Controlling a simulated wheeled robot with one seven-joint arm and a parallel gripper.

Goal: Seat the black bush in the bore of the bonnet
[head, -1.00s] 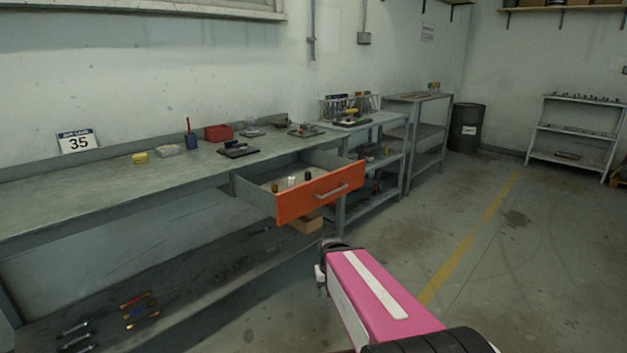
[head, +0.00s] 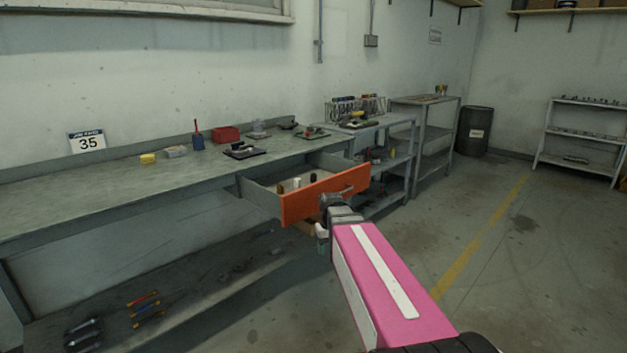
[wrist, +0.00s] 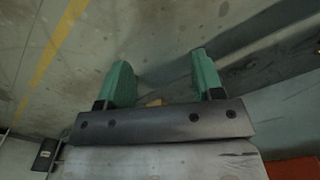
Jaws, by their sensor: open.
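My gripper (wrist: 163,80) is open in the wrist view, with two green fingers apart and nothing between them but the floor beyond. In the head view my gripper (head: 322,231) shows small, in front of the open drawer's orange front (head: 305,202). Inside the drawer stand a small black piece (head: 313,177), which may be the black bush, a white piece (head: 297,183) and a brown piece (head: 281,189). I cannot pick out the bonnet for sure; a dark part lies on a black mat (head: 245,152) on the bench, too small to tell.
The grey bench (head: 120,185) runs along the wall. It holds a red bin (head: 227,134), a yellow block (head: 147,159) and a green mat (head: 313,133). Shelves (head: 425,140) and a dark drum (head: 474,131) stand beyond. The floor to the right is clear.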

